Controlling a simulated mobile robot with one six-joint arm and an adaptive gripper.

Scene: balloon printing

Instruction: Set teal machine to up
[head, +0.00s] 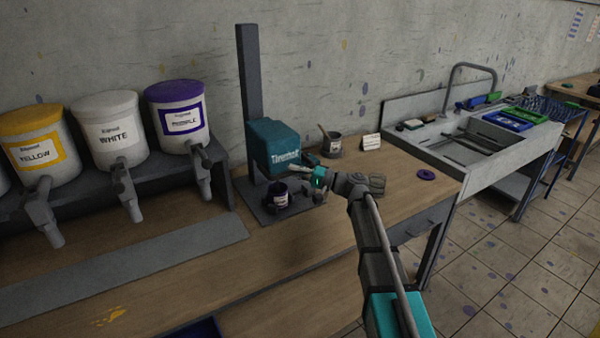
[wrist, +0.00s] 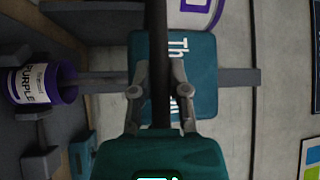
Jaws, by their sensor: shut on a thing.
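In the wrist view the teal head (wrist: 198,85) appears turned sideways behind my fingers. My gripper (head: 309,172) is at the machine's front right, just below its lettering. In the wrist view my gripper (wrist: 160,75) is shut on a dark bar (wrist: 157,35) that runs between its fingers. The bar looks like the machine's handle, but its attachment is hidden.
A small dark cup (head: 278,196) stands on the base plate below the head. Yellow (head: 37,140), white (head: 109,132) and purple (head: 180,118) paint buckets stand on a shelf at left. A pot (head: 332,146) stands behind my gripper. A purple disc (head: 427,175) lies at right.

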